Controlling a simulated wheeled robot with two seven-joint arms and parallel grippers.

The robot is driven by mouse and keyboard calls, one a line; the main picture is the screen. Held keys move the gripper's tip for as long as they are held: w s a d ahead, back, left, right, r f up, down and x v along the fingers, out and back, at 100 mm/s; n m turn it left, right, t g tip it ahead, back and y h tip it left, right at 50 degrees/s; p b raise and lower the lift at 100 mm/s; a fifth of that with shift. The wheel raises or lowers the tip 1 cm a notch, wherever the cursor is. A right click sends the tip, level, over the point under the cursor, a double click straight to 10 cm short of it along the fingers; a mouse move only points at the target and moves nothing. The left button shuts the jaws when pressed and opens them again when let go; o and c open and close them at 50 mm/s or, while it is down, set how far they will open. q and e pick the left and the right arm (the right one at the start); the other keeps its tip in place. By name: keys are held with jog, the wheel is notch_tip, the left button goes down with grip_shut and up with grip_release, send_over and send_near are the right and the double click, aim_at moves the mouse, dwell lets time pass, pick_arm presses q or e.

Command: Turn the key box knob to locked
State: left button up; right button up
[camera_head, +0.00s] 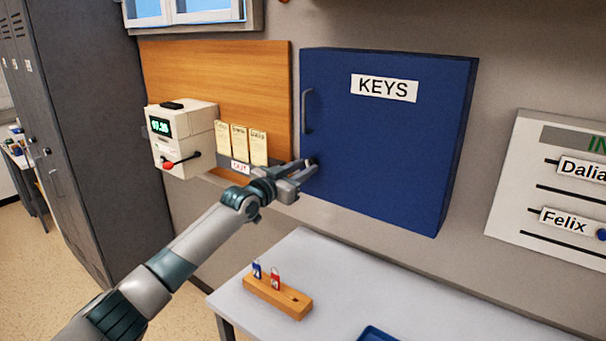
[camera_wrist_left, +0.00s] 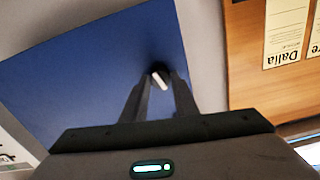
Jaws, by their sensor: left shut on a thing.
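The blue key box (camera_head: 390,140) hangs on the wall with a "KEYS" label and a dark bar handle (camera_head: 307,111) near its left edge. Its knob sits low at the left edge of the door, mostly hidden by my left gripper (camera_head: 306,168) in the head view. In the left wrist view the knob (camera_wrist_left: 160,79) shows a pale mark between the fingertips of my left gripper (camera_wrist_left: 158,82), against the blue door (camera_wrist_left: 95,65). The fingers are shut on the knob. I cannot read any locked or unlocked marking. My right gripper is not in view.
A time clock (camera_head: 181,138) with a red lever and a card rack (camera_head: 241,150) are left of the box, close to my left forearm. Below stands a table (camera_head: 340,275) with a wooden key block (camera_head: 278,297) and part of a blue tray (camera_head: 378,334). A name board (camera_head: 550,190) hangs at right.

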pick_arm(q)
jog(key=n+b, duration=0.1)
jog(key=n, duration=0.2)
jog(key=shift+n, duration=0.4)
jog(key=n, duration=0.3)
jog(key=shift+d+n, duration=0.1)
jog(key=shift+n, duration=0.2)
jog(key=n+p, duration=0.1)
jog(key=n, duration=0.2)
jog(key=shift+r+n, duration=0.1)
jog(key=shift+n, duration=0.3)
jog(key=n+p, duration=0.1)
jog(key=n, duration=0.1)
jog(key=shift+n, duration=0.6)
jog(key=o, duration=1.1)
jog(key=shift+c, duration=0.2)
jog(key=shift+s+a, duration=0.2)
